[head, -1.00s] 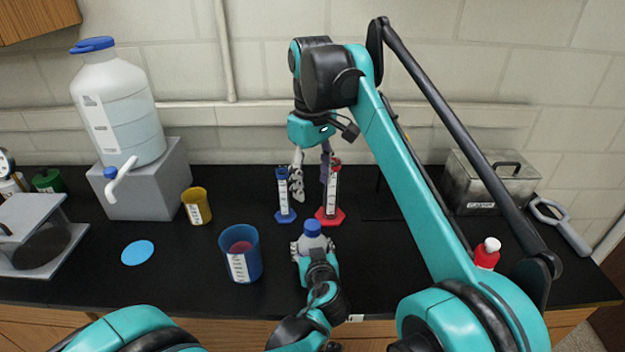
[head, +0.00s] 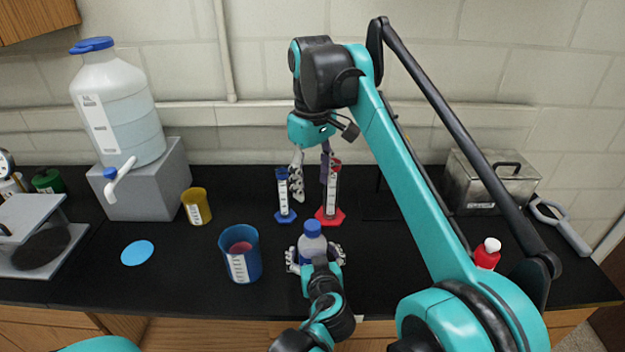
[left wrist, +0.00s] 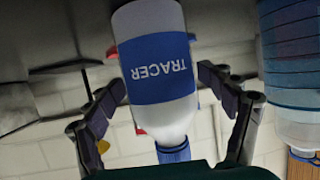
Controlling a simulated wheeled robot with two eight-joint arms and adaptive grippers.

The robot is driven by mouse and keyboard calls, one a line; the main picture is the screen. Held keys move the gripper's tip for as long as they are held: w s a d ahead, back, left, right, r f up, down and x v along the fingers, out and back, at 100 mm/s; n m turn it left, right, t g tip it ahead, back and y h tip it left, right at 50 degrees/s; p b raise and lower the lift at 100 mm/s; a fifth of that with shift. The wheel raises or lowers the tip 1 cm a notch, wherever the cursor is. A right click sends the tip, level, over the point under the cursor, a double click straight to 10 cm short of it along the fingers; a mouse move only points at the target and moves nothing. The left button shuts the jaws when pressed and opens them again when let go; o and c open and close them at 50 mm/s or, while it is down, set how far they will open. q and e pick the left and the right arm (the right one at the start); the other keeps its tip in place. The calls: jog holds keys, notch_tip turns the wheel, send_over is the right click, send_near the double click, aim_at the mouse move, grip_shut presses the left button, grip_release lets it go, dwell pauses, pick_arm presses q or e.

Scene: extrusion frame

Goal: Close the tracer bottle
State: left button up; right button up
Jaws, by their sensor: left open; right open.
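The tracer bottle (head: 312,244) stands upright on the black bench with its blue cap (head: 312,228) on top. In the left wrist view the white bottle (left wrist: 153,72) appears upside down, with a blue TRACER label and the cap (left wrist: 174,152) at its neck. Whether the cap is tight cannot be told. My left gripper (head: 315,258) is open, its fingers spread on both sides of the bottle and apart from it; its fingers also flank it in the left wrist view (left wrist: 165,100). My right gripper (head: 311,180) is open, behind the bottle, with its fingers pointing down near two cylinders.
A blue cylinder (head: 283,195) and a red cylinder (head: 332,192) stand behind the bottle. A blue beaker (head: 252,262) stands to its left, with a yellow cup (head: 197,206) and a blue disc (head: 137,253) farther left. A red bottle (head: 487,257) and a metal box (head: 484,187) are at right.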

pick_arm(q)
jog(key=v, duration=0.8)
jog(key=shift+s, duration=0.25)
